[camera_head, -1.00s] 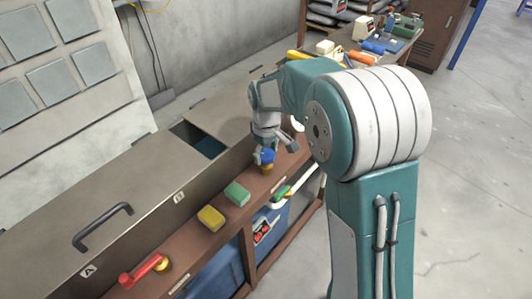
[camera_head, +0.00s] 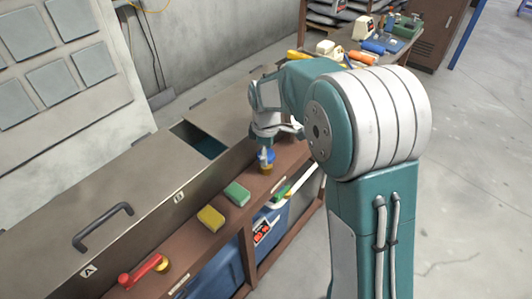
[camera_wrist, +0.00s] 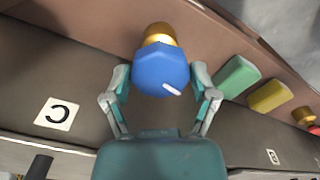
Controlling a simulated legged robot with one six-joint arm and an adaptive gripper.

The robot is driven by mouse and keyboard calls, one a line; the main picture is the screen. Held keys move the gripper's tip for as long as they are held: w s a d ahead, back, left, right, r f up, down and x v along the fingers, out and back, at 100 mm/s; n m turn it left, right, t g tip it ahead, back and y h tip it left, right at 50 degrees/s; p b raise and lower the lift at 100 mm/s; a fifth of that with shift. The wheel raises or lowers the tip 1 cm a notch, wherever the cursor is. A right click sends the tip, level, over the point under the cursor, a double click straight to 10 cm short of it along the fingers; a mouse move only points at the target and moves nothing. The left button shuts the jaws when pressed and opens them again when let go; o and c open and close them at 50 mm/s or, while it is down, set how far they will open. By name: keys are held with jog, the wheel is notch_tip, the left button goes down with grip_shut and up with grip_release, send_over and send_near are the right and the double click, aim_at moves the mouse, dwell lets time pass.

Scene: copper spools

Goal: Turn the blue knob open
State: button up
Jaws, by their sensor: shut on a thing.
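The blue knob (camera_head: 266,156) sits on a brass-coloured fitting (camera_head: 265,169) on the brown ledge in the head view. In the wrist view the blue knob (camera_wrist: 161,68) is faceted, with a white pointer line toward its lower right. The brass fitting (camera_wrist: 160,34) shows behind it. My gripper (camera_wrist: 161,77) has one finger on each side of the knob and is shut on it. In the head view my gripper (camera_head: 266,147) is directly over the knob, and its fingers partly cover it.
A yellow block (camera_head: 211,218) and a green block (camera_head: 237,194) lie on the ledge left of the knob. A red handle (camera_head: 140,272) is further along. A brown cabinet (camera_head: 150,205) with a black handle (camera_head: 103,226) and an open compartment (camera_head: 199,140) stands behind.

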jog(key=shift+w+a+r, duration=0.1)
jog(key=shift+w, duration=0.05)
jog(key=o, duration=1)
notch_tip(320, 180, up, 12)
jog(key=shift+a+f, duration=0.1)
jog(key=shift+f, duration=0.05)
dwell(0.3)
jog(key=s+d+r+m+t, duration=0.1)
jog(key=s+d+m+t, duration=0.1)
jog(key=s+m, duration=0.3)
jog(key=s+d+r+m+t, duration=0.1)
jog(key=s+d+m, duration=0.4)
jog(key=s, duration=0.7)
jog(key=s+d+r+m+t, duration=0.1)
jog(key=s+d+m+t, duration=0.1)
jog(key=s+m, duration=0.3)
jog(key=shift+s+d+t, duration=0.1)
jog(key=shift+s+d, duration=0.15)
jog(key=shift+s, duration=0.4)
jog(key=shift+s+d+t, duration=0.1)
jog(key=shift+s+d, duration=0.1)
jog(key=shift+s, duration=0.5)
jog(key=shift+s+d+t, duration=0.1)
jog(key=shift+s+d, duration=0.15)
jog(key=shift+s, duration=0.4)
